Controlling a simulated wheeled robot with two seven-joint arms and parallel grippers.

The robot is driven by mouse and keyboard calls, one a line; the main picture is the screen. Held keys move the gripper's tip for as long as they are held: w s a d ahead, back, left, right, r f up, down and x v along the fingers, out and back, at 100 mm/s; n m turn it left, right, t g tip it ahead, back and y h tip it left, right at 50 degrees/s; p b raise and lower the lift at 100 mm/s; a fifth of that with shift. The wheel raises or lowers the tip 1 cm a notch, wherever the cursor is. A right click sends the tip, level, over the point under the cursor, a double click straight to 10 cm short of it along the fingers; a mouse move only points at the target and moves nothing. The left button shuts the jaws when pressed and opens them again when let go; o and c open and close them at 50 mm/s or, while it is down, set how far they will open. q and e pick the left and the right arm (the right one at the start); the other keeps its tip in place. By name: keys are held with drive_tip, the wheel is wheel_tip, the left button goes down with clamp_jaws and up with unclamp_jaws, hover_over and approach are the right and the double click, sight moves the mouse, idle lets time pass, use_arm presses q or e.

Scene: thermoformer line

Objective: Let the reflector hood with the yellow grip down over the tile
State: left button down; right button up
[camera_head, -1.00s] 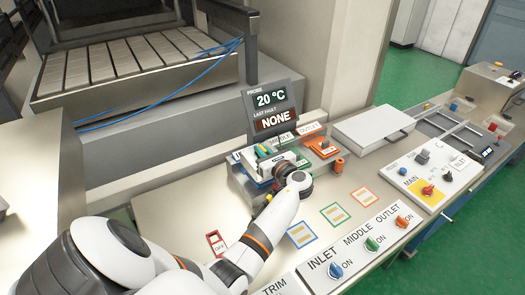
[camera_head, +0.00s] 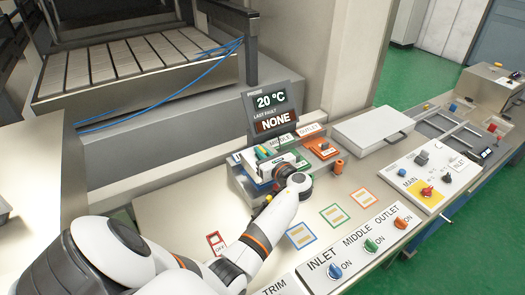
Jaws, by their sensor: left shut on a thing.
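My left gripper (camera_head: 268,168) is at the row of coloured stations at the back of the bench, below the probe display. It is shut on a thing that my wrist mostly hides. A small yellow part (camera_head: 264,152) shows at the far side of the gripper, and another yellow bit (camera_head: 268,198) shows below my wrist. I cannot tell which of these is the hood's grip. The reflector hood's outline and the tile under it cannot be made out. My right gripper is not in view.
The orange OUTLET station (camera_head: 321,148) stands to the right of the gripper. A pale box with a handle (camera_head: 372,128) lies farther right. The display (camera_head: 272,110) reads 20 °C and NONE. Switch panels (camera_head: 365,245) line the front edge. Bare bench (camera_head: 185,215) lies left.

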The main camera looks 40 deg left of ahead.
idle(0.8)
use_arm(q)
drive_tip(key=shift+f+b, duration=1.3)
drive_tip(key=shift+f, duration=0.7)
drive_tip(key=shift+r, duration=0.15)
drive_tip(key=shift+r+p, duration=0.95)
drive_tip(key=shift+p, duration=0.25)
drive_tip(key=shift+r+p, duration=0.65)
drive_tip(key=shift+r, duration=0.3)
drive_tip(key=shift+f+b, duration=1.5)
drive_tip(key=shift+f, duration=0.55)
drive_tip(key=c, duration=1.5)
unclamp_jaws()
drive_tip(key=shift+o, duration=0.5)
